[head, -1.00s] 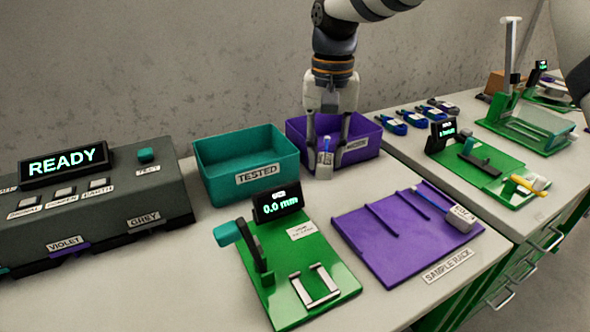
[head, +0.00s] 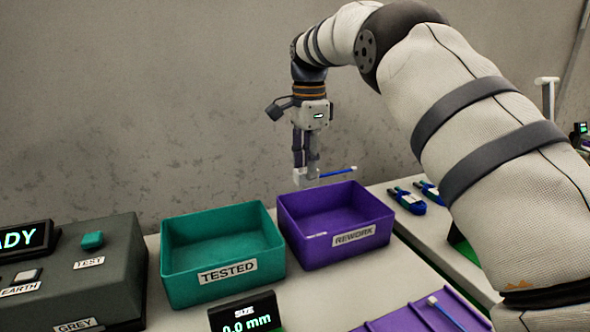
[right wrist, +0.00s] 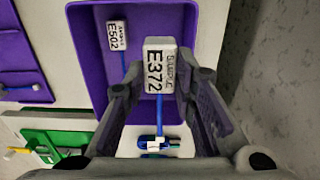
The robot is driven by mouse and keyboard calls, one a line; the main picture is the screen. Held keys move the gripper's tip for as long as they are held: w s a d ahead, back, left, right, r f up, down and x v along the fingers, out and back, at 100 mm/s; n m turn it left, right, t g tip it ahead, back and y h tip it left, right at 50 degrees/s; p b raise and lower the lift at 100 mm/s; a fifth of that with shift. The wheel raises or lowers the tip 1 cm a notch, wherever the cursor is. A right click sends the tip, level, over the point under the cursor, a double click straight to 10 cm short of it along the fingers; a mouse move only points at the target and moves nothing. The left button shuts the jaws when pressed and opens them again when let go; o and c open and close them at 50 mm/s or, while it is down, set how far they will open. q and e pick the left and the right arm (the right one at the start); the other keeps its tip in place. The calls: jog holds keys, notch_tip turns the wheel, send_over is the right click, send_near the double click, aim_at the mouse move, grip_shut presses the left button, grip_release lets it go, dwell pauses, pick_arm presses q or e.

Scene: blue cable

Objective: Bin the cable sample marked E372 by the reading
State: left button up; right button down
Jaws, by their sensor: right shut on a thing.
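My right gripper (head: 306,172) is shut on the E372 sample (right wrist: 158,66), a white labelled block with a blue cable. In the head view the sample's cable (head: 338,172) sticks out to the right. The gripper holds it above the purple REWORK bin (head: 352,238), near its back edge. In the right wrist view the bin (right wrist: 82,62) lies below the sample, and another sample marked E502 (right wrist: 117,36) is inside it. The teal TESTED bin (head: 225,271) stands to the left and looks empty. My left gripper is out of view.
A dark control box (head: 110,270) stands at the left. The purple sample rack (head: 400,321) is at the bottom edge with a cable end on it. A wall rises behind the bench.

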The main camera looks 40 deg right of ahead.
notch_tip(320, 180, down, 9)
jog(key=shift+r+b, duration=0.15)
jog(key=shift+b, duration=0.15)
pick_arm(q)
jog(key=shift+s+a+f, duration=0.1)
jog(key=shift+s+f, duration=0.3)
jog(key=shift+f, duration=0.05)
pick_arm(e)
jog(key=shift+f, duration=0.6)
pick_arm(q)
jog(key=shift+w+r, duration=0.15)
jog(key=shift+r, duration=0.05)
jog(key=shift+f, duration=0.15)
pick_arm(e)
jog(key=shift+f, duration=1.5)
dwell(1.1)
jog(key=shift+a, duration=0.1)
jog(key=c, duration=1.2)
grip_release()
jog(key=shift+c, duration=0.2)
jog(key=shift+r+p, duration=0.55)
jog(key=shift+r, duration=5.5)
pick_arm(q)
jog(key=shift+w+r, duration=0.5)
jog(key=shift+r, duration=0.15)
